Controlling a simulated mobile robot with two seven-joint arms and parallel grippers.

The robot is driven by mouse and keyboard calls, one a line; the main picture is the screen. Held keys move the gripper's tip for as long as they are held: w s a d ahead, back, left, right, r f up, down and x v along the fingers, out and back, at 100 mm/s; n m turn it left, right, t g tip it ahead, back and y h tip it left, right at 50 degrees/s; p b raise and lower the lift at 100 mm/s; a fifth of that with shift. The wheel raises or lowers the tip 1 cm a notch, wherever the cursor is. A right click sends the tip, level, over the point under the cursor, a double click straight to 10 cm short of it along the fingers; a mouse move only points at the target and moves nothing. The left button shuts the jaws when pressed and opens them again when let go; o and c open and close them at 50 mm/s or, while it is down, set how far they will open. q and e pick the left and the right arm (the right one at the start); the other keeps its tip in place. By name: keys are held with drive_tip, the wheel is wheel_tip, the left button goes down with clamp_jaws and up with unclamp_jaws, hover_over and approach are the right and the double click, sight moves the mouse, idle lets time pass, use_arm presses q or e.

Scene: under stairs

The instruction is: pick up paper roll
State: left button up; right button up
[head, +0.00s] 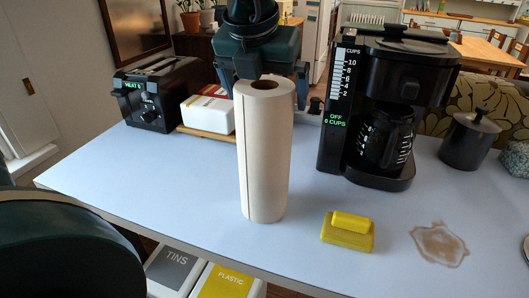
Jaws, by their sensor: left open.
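The paper roll (264,160) is a tall off-white cylinder standing upright on the pale blue table near its front edge. Its dark core hole shows at the top. My left gripper (261,80), dark green and black, is at the upper end of the roll and appears behind it in the head view. Its jaws are open, with a finger showing on each side of the roll's top. The roll hides part of the gripper, and I cannot tell whether they touch. My right gripper is not in view.
A black coffee maker (390,75) stands right of the roll, with a yellow sponge-like block (348,231) and a brown spill (439,244) in front. A black toaster (158,93), white-and-red box (208,112) and black canister (468,140) stand farther back. The table's left front is clear.

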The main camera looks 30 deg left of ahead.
use_arm(q)
drive_tip(key=shift+x, duration=0.85)
drive_tip(key=shift+c, duration=0.2)
drive_tip(key=c, duration=1.2)
drive_tip(key=shift+o, duration=0.2)
drive_tip(key=shift+r, duration=0.1)
wheel_tip(320, 180, up, 10)
drive_tip(key=o, duration=0.9)
drive_tip(key=c, duration=0.9)
drive_tip(key=shift+o, duration=0.2)
